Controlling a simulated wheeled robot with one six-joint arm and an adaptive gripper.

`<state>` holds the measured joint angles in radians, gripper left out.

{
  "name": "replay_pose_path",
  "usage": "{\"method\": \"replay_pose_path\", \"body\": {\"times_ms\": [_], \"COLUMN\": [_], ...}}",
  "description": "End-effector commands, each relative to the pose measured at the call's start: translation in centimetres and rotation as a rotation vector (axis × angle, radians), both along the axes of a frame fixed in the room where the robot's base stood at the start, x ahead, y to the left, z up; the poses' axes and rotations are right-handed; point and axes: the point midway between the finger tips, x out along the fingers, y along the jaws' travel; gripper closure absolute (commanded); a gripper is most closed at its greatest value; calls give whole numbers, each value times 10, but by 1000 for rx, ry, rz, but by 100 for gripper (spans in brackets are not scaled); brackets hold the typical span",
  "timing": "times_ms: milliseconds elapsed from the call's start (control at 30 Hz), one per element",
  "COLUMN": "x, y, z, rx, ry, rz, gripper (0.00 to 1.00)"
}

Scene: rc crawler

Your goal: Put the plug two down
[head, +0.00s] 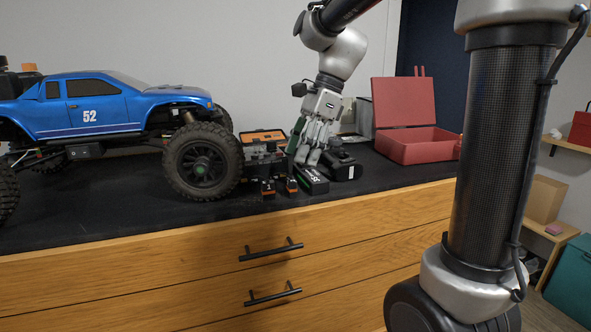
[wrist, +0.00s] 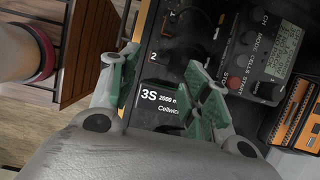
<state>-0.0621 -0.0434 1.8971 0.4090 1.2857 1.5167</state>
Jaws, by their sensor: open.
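My gripper (head: 308,155) is above the dark worktop, right of the truck's front wheel. In the wrist view its green-padded fingers (wrist: 162,88) are apart, on either side of a black battery labelled "3S" (wrist: 165,106). I see nothing held between them. A dark part marked "2" (wrist: 153,57) lies just beyond the battery; I cannot tell whether it is plug two. In the head view two small black-and-orange pieces, one on the left (head: 267,187) and one on the right (head: 291,185), lie at the worktop's front.
The charger (wrist: 270,50) with its screen and buttons is beside the fingers. An orange-and-black case (wrist: 295,105) is at the wrist view's right. The blue truck (head: 90,105) stands left and an open red box (head: 415,145) right.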

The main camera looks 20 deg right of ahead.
Motion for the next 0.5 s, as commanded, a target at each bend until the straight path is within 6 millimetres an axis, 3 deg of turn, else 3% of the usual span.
{"method": "replay_pose_path", "body": {"times_ms": [200, 500], "x": [0, -6], "y": [-16, -24], "z": [39, 53], "rx": [0, -8], "ry": [-1, -18], "rz": [-2, 26], "gripper": [52, 52]}}
